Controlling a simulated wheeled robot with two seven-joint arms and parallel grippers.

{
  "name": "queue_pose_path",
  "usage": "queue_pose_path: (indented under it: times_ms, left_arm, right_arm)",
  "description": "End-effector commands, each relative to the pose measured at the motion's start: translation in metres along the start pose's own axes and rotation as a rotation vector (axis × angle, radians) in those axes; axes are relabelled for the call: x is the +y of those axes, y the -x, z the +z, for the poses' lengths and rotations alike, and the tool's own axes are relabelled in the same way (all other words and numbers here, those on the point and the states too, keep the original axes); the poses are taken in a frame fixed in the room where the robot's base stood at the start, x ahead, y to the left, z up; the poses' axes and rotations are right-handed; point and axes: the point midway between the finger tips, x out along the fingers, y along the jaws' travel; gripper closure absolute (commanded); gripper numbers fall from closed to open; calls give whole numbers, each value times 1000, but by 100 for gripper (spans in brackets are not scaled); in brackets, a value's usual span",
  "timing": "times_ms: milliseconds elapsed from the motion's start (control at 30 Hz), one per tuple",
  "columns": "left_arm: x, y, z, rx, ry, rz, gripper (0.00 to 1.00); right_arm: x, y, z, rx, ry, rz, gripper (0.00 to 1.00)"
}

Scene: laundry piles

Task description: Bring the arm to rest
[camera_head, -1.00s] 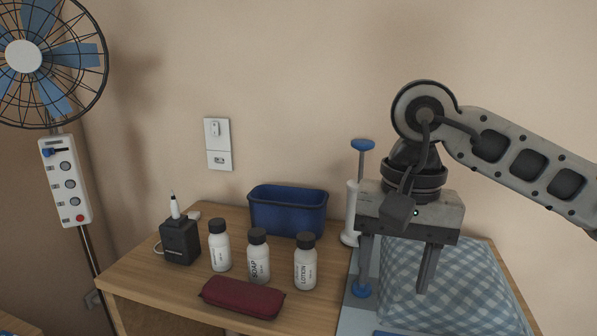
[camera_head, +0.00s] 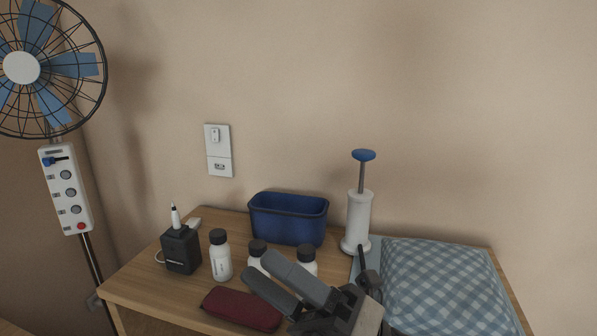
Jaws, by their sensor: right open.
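My right gripper (camera_head: 258,263) is low in the head view, in front of the table's right half. Its two fingers point up and left, open, with nothing seen between them. They cover parts of the middle white bottle (camera_head: 257,254) and the right white bottle (camera_head: 307,257). I cannot tell whether they touch the bottles. Most of my right arm is out of view. My left gripper is not in view.
On the wooden table (camera_head: 135,278) are a black box (camera_head: 181,249), a left white bottle (camera_head: 220,257), a dark red case (camera_head: 242,308), a blue bin (camera_head: 288,220), a white pump-like holder (camera_head: 358,220) and a checked cushion (camera_head: 440,285). A fan (camera_head: 75,65) stands left.

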Motion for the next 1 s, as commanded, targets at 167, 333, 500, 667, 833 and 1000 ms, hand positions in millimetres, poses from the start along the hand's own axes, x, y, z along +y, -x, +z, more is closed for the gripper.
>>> queue_pose_path:
  times_ms: [167, 333, 500, 667, 833, 1000]
  left_arm:
    - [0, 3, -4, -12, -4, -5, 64]
    - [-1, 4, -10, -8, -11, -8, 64]
    - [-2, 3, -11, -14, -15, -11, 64]
    - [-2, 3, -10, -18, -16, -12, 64]
    - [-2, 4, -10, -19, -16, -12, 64]
    - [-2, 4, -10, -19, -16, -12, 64]
  right_arm:
    - [-61, 98, 35, -649, -662, -170, 45]
    - [-109, 211, 1, -1181, -1155, -256, 45]
    - [-123, 291, -56, -1567, -1460, -284, 45]
    - [-122, 324, -90, -1749, -1585, -289, 45]
    - [-122, 328, -96, -1778, -1606, -288, 45]
    - [-122, 328, -96, -1778, -1606, -288, 45]
